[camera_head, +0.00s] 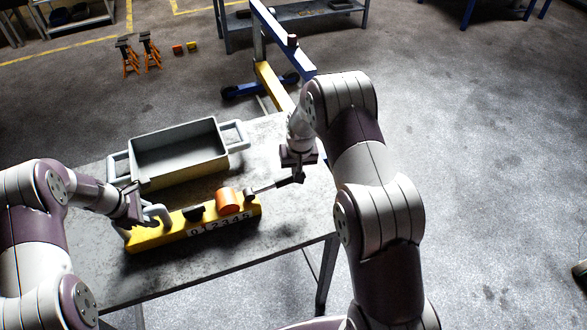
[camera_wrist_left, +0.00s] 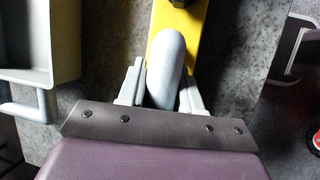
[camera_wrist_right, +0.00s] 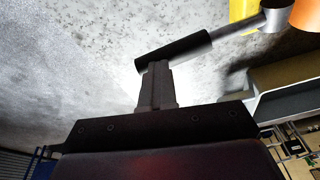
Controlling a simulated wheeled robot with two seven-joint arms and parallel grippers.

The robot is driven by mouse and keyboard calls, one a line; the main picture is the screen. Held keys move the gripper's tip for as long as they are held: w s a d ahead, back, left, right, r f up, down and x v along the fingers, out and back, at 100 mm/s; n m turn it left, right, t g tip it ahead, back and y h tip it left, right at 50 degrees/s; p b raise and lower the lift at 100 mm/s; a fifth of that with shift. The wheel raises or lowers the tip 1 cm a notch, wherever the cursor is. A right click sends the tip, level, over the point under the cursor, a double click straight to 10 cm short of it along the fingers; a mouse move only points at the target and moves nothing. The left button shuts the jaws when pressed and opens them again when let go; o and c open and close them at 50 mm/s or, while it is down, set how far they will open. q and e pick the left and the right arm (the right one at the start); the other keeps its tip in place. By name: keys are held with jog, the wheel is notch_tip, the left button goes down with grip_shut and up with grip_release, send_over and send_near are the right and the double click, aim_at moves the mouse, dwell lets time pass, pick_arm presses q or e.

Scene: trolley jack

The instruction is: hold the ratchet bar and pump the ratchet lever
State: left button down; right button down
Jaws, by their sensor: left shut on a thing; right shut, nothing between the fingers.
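The yellow ratchet bar (camera_head: 150,238) lies on the table with a row of numbers on its front face. Its grey loop handle (camera_wrist_left: 166,60) is between the fingers of my left gripper (camera_head: 142,214), which is shut on it at the bar's left end. The ratchet lever (camera_head: 270,187) sticks out to the right from the orange hub (camera_head: 228,201), a grey rod ending in a black grip (camera_wrist_right: 176,56). My right gripper (camera_wrist_right: 157,68) is shut and empty, its fingertips at the black grip; I cannot tell whether they touch it.
A grey tray (camera_head: 146,184) with side handles stands behind the bar on the table (camera_head: 200,266). A blue and yellow frame (camera_head: 268,80) stands beyond the table. Orange jack stands (camera_head: 130,58) are on the floor at the back left. The table front is clear.

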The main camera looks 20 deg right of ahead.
jog(key=r, duration=0.3)
jog(key=shift+w+a+r, duration=0.15)
jog(key=shift+w+r, duration=0.2)
jog(key=shift+w, duration=0.05)
jog(key=s+d+r, duration=0.2)
jog(key=d+r, duration=0.1)
jog(key=r, duration=0.6)
